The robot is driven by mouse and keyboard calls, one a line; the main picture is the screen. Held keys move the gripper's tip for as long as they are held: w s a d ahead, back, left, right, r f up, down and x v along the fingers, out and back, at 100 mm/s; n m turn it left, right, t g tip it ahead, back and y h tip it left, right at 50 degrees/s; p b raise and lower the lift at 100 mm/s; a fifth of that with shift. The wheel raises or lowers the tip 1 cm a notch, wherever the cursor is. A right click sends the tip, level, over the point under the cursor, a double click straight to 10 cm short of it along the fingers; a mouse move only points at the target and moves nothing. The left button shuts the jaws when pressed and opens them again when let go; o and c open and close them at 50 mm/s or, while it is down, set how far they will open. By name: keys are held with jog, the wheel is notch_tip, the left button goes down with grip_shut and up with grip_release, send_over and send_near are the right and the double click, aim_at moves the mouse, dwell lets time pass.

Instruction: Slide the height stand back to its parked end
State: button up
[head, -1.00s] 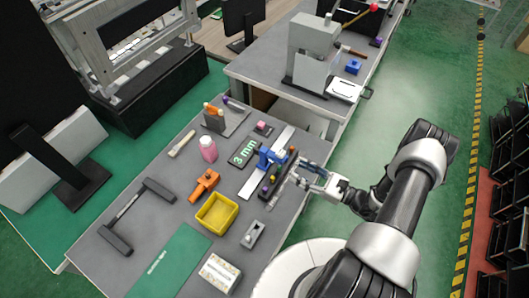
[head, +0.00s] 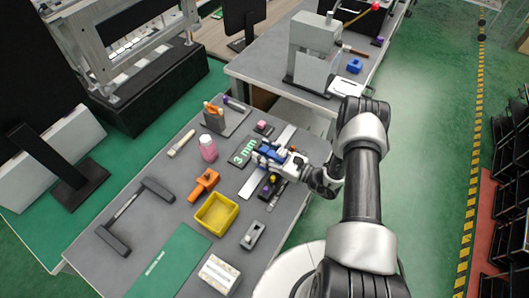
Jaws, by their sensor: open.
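The blue height stand (head: 268,152) sits on a pale flat rail (head: 253,181) that runs diagonally across the bench, beside a dark plate marked "3 mm" (head: 243,152). My gripper (head: 278,157) is open and is at the stand, reaching in from the right. It hides part of the stand. Whether the fingers touch the stand is too small to tell. The rail shows bare on both sides of the stand.
A dark block with coloured knobs (head: 267,187) lies just below my gripper. A yellow bin (head: 217,213), an orange clamp (head: 203,182) and a pink bottle (head: 208,148) stand to the left. A grey fixture (head: 253,235) is nearer me. Open floor lies right of the bench.

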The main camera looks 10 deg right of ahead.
grip_shut()
dwell(0.5)
